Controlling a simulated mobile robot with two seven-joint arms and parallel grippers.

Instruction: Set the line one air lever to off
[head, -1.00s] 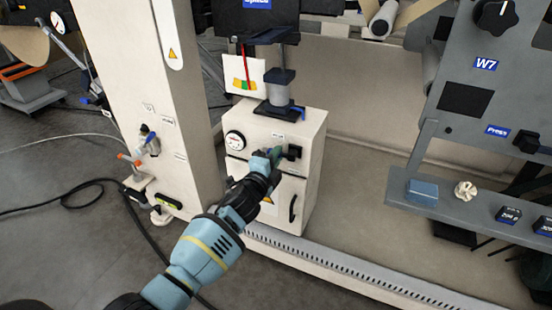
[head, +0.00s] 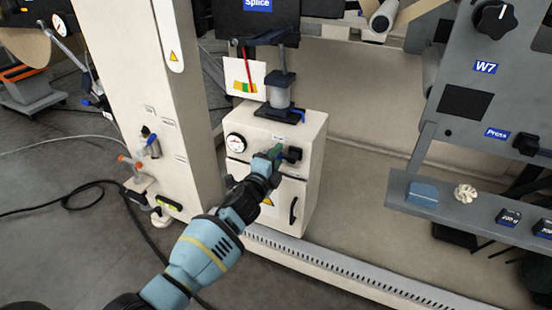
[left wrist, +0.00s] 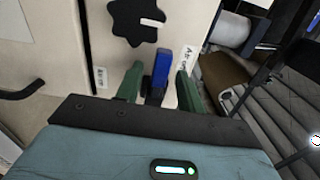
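The air lever shows in the left wrist view as a blue handle (left wrist: 162,64) on a dark base, on the front of a cream cabinet. My left gripper (left wrist: 158,86) has its two green fingers on either side of the lever, with small gaps showing, so it is open around it. In the head view my left gripper (head: 275,152) is at the cabinet's upper front and hides most of the lever. Small white labels flank the lever in the wrist view; their text is hard to read. My right gripper is not in view.
A black lobed knob (left wrist: 137,20) sits close beside the lever. The cream cabinet (head: 313,150) also bears a round gauge (head: 236,142) and a black door handle (head: 293,210). A cream column (head: 190,185) stands left of it. A grey panel with a shelf (head: 455,208) is on the right.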

